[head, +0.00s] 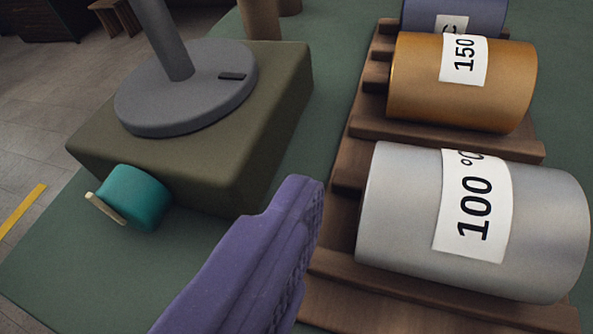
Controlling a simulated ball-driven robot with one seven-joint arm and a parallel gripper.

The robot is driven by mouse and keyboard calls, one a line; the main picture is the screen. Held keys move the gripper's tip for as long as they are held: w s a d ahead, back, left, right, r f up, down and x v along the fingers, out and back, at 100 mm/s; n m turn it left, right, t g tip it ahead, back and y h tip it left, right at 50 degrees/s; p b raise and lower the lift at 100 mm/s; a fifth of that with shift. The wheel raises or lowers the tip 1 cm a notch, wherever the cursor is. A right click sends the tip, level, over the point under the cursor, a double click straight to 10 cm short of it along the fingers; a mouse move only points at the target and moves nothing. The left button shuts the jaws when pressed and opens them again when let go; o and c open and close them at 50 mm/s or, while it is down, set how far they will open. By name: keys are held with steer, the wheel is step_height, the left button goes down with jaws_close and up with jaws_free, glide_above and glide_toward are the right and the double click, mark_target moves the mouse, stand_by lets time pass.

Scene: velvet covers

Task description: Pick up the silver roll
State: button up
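The silver roll (395,215) is a large metallic cylinder with a white "100 °C" label, lying on its side in a wooden rack (440,140) at the right. One purple finger of my gripper (262,252) reaches up from the bottom edge, left of the roll. Its ridged face is turned to the right and is bare, with a gap between it and the roll. The other finger is not in view. My gripper looks open and empty.
A copper roll (420,85) labelled "150" lies behind the silver one, with a blue roll (415,18) beyond. An olive block (215,165) carrying a grey round base (150,105) stands left. A teal roll (140,198) lies before it. The green table's front left is clear.

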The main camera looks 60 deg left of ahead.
mark_target(479, 185)
steer(key=b+x, duration=0.1)
steer(key=x, duration=0.1)
steer(key=b+x, duration=0.1)
steer(key=x, duration=0.2)
steer(key=b+x, duration=0.2)
steer(key=shift+w+f, duration=0.1)
steer(key=shift+w, duration=0.4)
steer(key=shift+d, duration=0.1)
steer(key=c, duration=0.8)
